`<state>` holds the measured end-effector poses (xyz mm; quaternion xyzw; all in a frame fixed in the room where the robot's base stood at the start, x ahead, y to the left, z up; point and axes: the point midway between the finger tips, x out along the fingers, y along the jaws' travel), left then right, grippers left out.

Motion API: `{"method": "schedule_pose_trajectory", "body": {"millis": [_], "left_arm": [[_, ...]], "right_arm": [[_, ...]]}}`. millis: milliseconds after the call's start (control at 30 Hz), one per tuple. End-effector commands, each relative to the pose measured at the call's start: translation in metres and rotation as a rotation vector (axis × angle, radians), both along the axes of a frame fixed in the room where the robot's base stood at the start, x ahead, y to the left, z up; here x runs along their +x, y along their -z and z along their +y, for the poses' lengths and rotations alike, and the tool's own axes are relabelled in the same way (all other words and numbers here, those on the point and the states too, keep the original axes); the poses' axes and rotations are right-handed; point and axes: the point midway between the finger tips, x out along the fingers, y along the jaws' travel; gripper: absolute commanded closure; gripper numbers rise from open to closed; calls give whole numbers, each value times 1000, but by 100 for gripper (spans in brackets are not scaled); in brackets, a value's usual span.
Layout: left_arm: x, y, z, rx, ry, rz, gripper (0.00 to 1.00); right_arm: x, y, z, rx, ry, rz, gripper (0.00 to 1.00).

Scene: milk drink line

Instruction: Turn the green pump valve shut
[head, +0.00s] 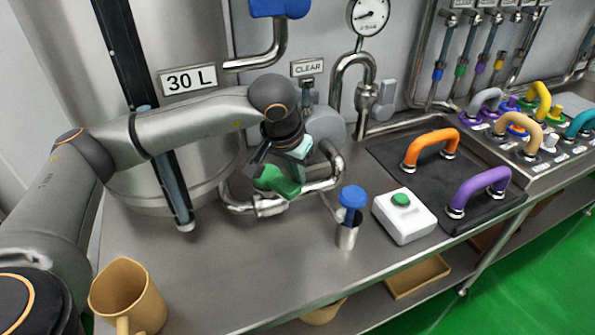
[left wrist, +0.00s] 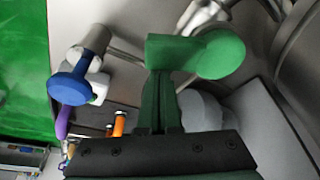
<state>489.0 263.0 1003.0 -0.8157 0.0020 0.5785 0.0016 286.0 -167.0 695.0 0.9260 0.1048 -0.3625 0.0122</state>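The green pump valve handle (head: 277,181) sits on the steel pipework in front of the tank in the head view. In the left wrist view the green handle (left wrist: 205,55) lies crosswise just beyond my fingertips, its rounded end to the right. My left gripper (head: 264,168) comes down onto the handle from above and behind. In the left wrist view its two fingers (left wrist: 162,80) are together, with only a thin line between them. Their tips meet the handle's left part and look in touch with it; the exact contact is hidden. My right gripper is not in view.
A blue-knobbed valve (head: 352,197) stands right of the pump pipes, beside a white box with a green button (head: 404,215). Orange (head: 431,146) and purple (head: 478,190) handles are on a black mat. A tan mug (head: 127,292) stands front left. The front counter middle is clear.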

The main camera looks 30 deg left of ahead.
Motion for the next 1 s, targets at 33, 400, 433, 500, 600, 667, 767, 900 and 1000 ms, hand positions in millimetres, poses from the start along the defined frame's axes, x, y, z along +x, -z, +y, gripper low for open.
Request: {"method": "schedule_pose_trajectory", "body": {"millis": [33, 400, 433, 500, 600, 667, 767, 900, 1000], "left_arm": [[-4, 4, 0, -1, 1, 0, 100], [-23, 2, 1, 0, 133, 2, 100], [-24, 2, 1, 0, 133, 1, 100], [-25, 2, 1, -1, 132, 0, 100], [-28, 1, 2, -1, 132, 1, 100], [-29, 1, 2, -1, 132, 1, 100], [-30, 0, 2, -1, 132, 2, 100], [-31, 0, 3, -1, 132, 3, 100], [-31, 0, 3, 0, 132, 4, 100]], "right_arm": [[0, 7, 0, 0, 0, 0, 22], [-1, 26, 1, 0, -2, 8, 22], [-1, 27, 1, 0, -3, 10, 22], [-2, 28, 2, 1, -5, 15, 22], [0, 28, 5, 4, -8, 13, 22], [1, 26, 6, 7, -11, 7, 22], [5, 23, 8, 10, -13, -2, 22], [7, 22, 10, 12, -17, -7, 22], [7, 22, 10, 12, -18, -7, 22]]}}
